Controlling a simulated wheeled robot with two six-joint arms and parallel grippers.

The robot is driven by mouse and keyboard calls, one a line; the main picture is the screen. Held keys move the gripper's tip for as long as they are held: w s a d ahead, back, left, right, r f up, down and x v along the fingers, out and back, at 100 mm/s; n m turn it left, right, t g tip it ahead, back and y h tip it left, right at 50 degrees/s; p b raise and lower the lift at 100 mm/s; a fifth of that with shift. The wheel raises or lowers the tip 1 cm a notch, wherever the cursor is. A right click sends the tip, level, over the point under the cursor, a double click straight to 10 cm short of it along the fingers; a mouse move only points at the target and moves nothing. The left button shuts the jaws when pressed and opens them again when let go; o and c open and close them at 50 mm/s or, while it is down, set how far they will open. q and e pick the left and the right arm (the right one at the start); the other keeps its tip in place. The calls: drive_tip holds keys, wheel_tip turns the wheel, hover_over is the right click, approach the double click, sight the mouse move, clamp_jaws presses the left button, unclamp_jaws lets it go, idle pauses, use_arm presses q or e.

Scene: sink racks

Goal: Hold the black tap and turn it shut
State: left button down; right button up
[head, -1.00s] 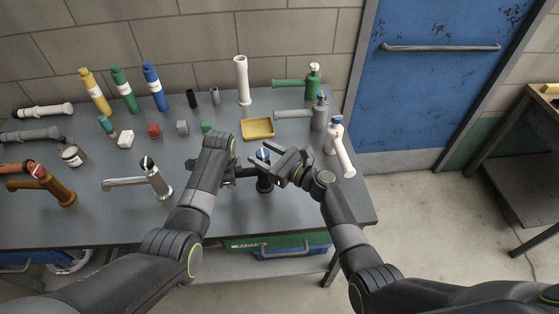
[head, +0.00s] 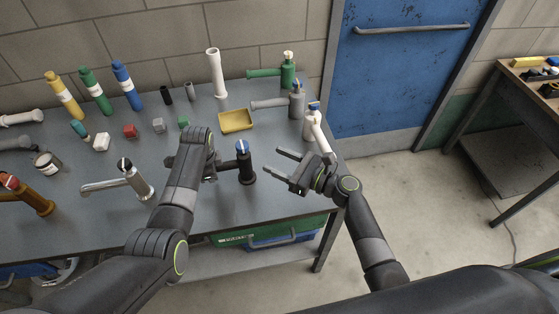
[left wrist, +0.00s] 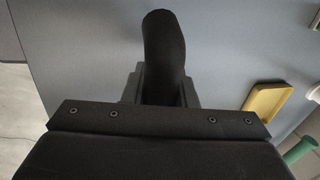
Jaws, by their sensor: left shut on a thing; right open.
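The black tap (head: 246,168) stands upright near the front of the table, with a blue handle (head: 242,146) marked with a white stripe on top. My left gripper (head: 214,168) is shut on the tap's spout, to the left of its body. In the left wrist view, the dark spout (left wrist: 164,55) runs up from between the fingers; the handle is not seen there. My left arm hides much of the spout in the head view. My right gripper (head: 272,165) is open and empty, to the right of the tap and apart from it.
A silver tap (head: 125,182) stands left of my left arm. A yellow tray (head: 236,121) lies behind the black tap. Bottles and small blocks fill the back left. Table is bare in front of the black tap.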

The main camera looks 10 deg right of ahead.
use_arm(q)
drive_tip(key=c, duration=1.1)
unclamp_jaws()
drive_tip(key=shift+r, duration=0.1)
